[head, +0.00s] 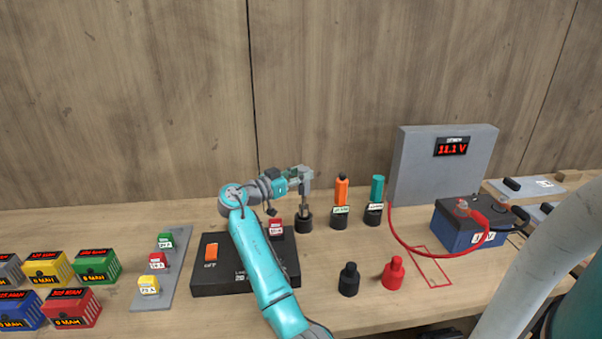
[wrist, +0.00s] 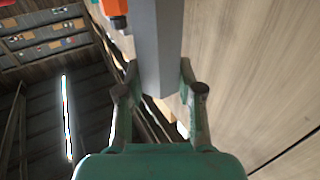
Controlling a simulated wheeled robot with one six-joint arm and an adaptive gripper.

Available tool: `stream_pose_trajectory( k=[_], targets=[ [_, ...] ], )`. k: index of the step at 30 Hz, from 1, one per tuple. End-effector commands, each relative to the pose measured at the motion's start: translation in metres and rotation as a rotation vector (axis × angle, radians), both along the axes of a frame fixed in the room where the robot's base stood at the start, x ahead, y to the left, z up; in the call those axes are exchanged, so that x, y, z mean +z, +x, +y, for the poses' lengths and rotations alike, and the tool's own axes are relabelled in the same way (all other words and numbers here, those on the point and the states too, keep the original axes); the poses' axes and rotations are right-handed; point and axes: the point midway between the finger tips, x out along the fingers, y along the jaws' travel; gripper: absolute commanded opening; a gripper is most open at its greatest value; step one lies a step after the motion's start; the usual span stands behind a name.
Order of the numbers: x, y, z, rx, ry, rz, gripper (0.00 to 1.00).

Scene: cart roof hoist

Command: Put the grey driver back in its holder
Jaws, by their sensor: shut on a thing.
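My gripper (head: 299,173) is shut on the grey driver (head: 307,183) above the back of the bench. In the wrist view the driver's grey handle (wrist: 159,50) sits between the two fingers (wrist: 164,88). The driver looks upright in the head view, with its shaft pointing down at a black round holder (head: 304,222). I cannot tell whether its tip is inside the holder or just above it. Beside it, an orange driver (head: 341,190) and a teal driver (head: 377,188) stand upright in similar black holders with labels.
A black switch box (head: 220,285) lies under my arm, with a small red labelled block (head: 275,225) near the grey driver's holder. A grey voltmeter panel (head: 420,165) and blue battery (head: 455,238) stand right. Black (head: 349,280) and red (head: 394,273) caps stand in front.

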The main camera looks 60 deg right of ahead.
Motion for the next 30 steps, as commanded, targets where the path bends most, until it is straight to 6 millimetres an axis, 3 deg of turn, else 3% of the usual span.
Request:
stream_pose_trajectory(
  k=[30],
  targets=[
    [-0.022, 0.0, 0.0, 0.0, -0.001, 0.0, 0.0]
  ],
)
